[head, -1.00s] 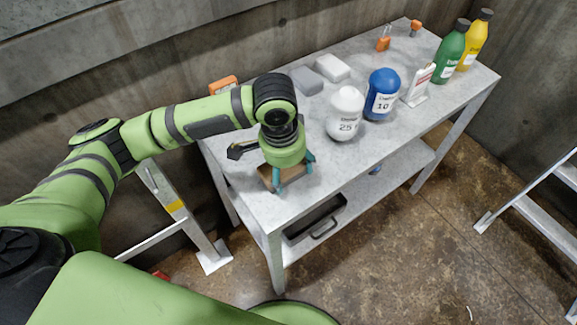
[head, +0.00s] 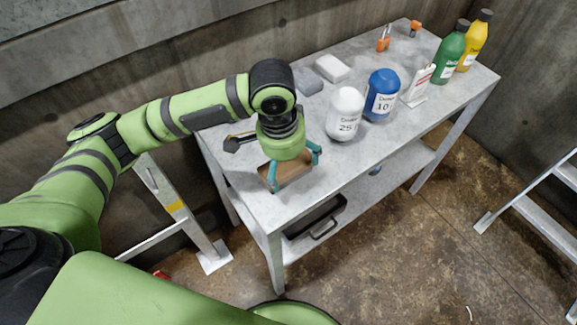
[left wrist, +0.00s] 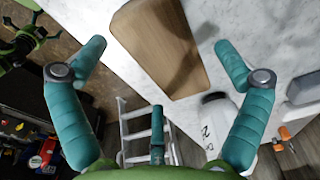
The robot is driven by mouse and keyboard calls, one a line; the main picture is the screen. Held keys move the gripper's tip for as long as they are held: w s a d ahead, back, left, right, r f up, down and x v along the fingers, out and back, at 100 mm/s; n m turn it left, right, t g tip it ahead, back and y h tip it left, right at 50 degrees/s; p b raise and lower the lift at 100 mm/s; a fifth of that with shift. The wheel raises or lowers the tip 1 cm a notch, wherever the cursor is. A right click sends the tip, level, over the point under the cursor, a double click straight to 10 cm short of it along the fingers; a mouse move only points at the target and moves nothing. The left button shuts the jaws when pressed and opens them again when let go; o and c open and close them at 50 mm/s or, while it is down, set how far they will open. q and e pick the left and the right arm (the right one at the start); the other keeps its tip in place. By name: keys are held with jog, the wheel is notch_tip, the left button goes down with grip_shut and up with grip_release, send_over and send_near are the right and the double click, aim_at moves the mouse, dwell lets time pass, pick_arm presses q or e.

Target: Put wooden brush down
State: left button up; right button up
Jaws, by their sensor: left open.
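The wooden brush (head: 290,166) shows as a brown wooden block on the near left end of the grey table (head: 245,192). In the left wrist view its flat wooden face (left wrist: 150,40) shows against the pale table top, with a shadow across it; any bristles are hidden. My left gripper (head: 297,170) is just above the brush and open. Its teal fingers are spread wide on both sides of the brush, and in the left wrist view the open fingertips (left wrist: 160,46) are clear of its sides.
A white bottle (head: 345,114) and a blue bottle (head: 381,96) stand to the right. Behind are a white block (head: 332,68) and a grey block (head: 308,82). Green (head: 452,55) and yellow (head: 475,42) bottles stand at the far end. A ladder (head: 180,215) is left of the table.

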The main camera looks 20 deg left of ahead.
aim_at(283, 170)
pick_arm(q)
notch_tip(283, 170, up, 9)
jog(key=shift+s+a+r+p, duration=0.2)
jog(key=shift+s+a+p, duration=0.15)
jog(key=shift+s, duration=0.1)
dwell(0.3)
